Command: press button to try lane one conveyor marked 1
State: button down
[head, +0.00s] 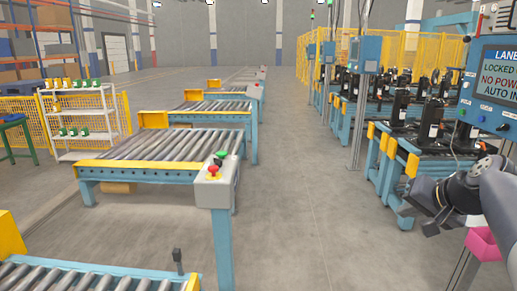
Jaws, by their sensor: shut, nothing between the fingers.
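A grey control box (215,183) stands on a blue post at the right front corner of the nearest full roller conveyor (150,147). It carries a red button (213,171) and a green button (221,154). I cannot read a number 1 on the box or conveyor. My gripper (412,218) is at the right, dark and small, shut and empty. It is well apart from the control box, in front of the blue racks. A blue panel at the right has a screen (498,70) reading "LANE", "LOCKED", "NO POWER", partly cut off.
More roller conveyors (210,107) run back in line. Blue racks (437,150) with black compressors stand at the right. A white shelf (80,125) is at the left. Another conveyor (90,278) crosses the bottom left. The floor (300,160) between conveyors and racks is clear.

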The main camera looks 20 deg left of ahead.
aim_at(221, 154)
jog(key=i+u, duration=0.35)
jog(key=i, duration=0.2)
jog(key=i+u, duration=0.35)
jog(key=i, duration=0.25)
jog(key=i+l+u, duration=0.4)
jog(key=i, duration=0.15)
jog(key=i+u, duration=0.55)
jog(key=i, duration=0.2)
